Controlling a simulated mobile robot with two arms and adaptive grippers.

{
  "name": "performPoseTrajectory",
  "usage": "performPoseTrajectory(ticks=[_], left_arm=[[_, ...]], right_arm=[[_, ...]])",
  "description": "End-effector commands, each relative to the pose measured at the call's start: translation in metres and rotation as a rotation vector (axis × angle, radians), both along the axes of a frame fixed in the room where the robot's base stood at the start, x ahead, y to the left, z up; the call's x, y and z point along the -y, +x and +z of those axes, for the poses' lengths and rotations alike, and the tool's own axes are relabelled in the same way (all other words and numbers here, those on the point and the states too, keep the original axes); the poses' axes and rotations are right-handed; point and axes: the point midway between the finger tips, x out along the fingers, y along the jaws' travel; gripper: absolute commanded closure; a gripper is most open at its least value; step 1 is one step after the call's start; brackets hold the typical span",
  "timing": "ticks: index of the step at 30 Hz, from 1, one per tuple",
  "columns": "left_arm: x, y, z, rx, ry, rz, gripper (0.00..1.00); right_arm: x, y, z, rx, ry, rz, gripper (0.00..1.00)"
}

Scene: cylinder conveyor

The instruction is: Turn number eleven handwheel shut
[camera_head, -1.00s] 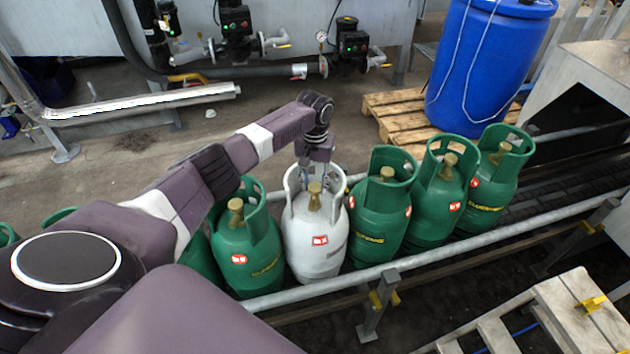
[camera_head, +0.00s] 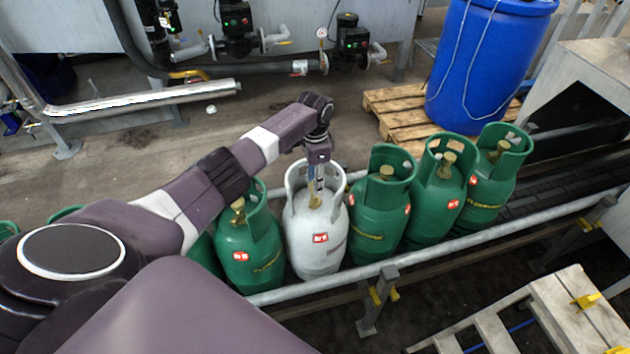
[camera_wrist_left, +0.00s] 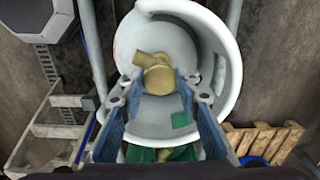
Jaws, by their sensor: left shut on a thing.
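A white gas cylinder (camera_head: 318,238) stands in a row of green ones in the head view. Its brass valve with handwheel (camera_wrist_left: 157,74) sits inside the white collar (camera_wrist_left: 232,75). My left gripper (camera_head: 316,193) reaches down into this collar from above. In the left wrist view its two blue fingers (camera_wrist_left: 158,88) are on either side of the brass handwheel and shut on it. The fingers partly hide the handwheel in the head view. I cannot read any number eleven on it. My right gripper is not in view.
Green cylinders (camera_head: 378,212) stand close on both sides of the white one. A grey rail (camera_head: 440,247) runs along the front of the row. A blue drum (camera_head: 485,70) on a wooden pallet (camera_head: 400,115) stands behind. A wooden step (camera_head: 590,315) is at front right.

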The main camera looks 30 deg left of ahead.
Motion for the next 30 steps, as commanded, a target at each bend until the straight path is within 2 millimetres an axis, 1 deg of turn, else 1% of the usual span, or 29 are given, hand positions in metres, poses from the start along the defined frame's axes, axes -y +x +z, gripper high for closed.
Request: performPoseTrajectory(ticks=[9,18,24,30], left_arm=[[-0.0003,0.0015,0.0011,0.004,-0.001,-0.301,0.94],[-0.0004,0.0021,0.0012,0.004,0.0,-0.558,0.94],[-0.0005,0.0024,0.0015,0.004,-0.001,-0.683,0.94],[-0.0006,0.0027,0.0018,0.006,-0.001,-0.76,0.94]], right_arm=[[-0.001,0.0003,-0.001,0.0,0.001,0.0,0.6],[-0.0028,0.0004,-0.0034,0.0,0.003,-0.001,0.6],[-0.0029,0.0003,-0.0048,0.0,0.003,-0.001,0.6],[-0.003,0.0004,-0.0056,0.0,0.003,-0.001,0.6]])
